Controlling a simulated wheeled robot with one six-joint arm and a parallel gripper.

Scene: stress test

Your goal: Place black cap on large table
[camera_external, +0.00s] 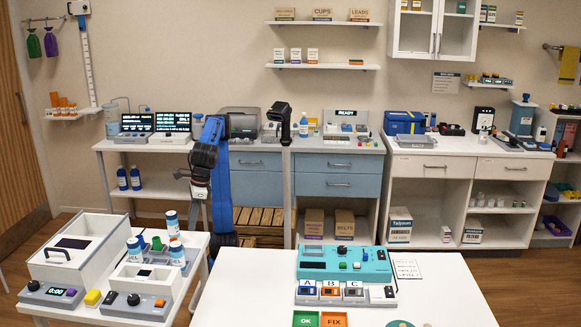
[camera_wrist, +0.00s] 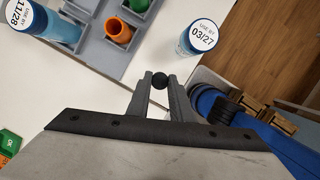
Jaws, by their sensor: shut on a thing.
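The black cap (camera_wrist: 159,80) is a small, dark, round piece between the fingertips of my gripper (camera_wrist: 160,83) in the wrist view. My gripper is shut on it and holds it over a white surface; the height above it is hard to tell. In the external view my gripper (camera_external: 199,196) hangs at the end of the black arm, beyond the small left table, and the cap is too small to make out there. The large table (camera_external: 235,290) is the white one at front centre, to the right of my gripper.
The large table holds a teal device (camera_external: 345,262), lettered modules and OK and FIX pads (camera_external: 319,319). The left table carries a grey box (camera_external: 80,250), bottles and a tray. In the wrist view a bottle (camera_wrist: 198,37) stands near the fingers, beside a tray with an orange cup (camera_wrist: 118,32).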

